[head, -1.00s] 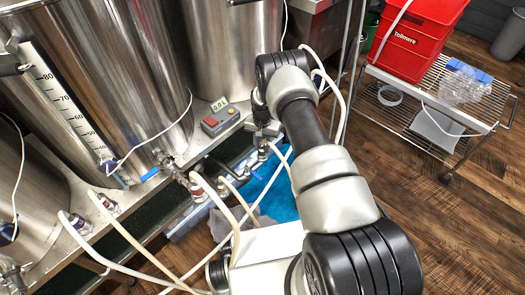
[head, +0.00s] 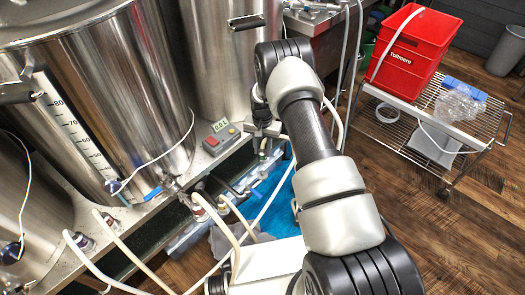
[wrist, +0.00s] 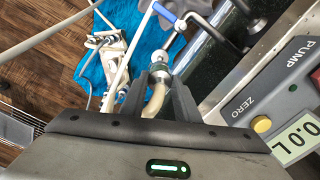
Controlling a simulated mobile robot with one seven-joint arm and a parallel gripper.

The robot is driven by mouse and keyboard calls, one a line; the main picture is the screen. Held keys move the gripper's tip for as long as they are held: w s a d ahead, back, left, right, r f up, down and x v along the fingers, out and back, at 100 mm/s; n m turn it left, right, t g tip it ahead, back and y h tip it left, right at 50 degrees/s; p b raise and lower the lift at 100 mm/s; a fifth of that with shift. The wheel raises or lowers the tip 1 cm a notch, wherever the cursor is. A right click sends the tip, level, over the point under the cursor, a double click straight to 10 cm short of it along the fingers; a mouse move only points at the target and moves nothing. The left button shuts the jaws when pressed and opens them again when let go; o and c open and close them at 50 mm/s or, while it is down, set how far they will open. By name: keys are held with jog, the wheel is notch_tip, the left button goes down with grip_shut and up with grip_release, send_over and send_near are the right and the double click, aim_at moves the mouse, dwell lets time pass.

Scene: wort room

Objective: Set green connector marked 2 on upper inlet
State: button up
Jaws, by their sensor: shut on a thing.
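My gripper (wrist: 160,88) is shut on a hose connector (wrist: 159,70) with a greenish tint, and a pale hose curves down from it between the fingers. Any number on the connector is unreadable. Just beyond the fingertips in the wrist view is a metal valve with a blue handle (wrist: 165,13). I cannot tell whether the connector touches it or only lines up with it. In the head view my gripper (head: 264,130) is beside the pump bench, partly hidden by my arm. I cannot tell which fitting is the upper inlet.
The pump control box (head: 221,139) sits on the bench edge, close to my gripper. Steel tanks (head: 95,100) stand behind. Several pale hoses (head: 130,250) hang across the front. A blue cloth (head: 275,193) lies below. A red crate (head: 405,50) stands on a wire cart at right.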

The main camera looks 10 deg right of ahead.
jog(key=shift+r+p, duration=1.05)
jog(key=shift+r, duration=1.25)
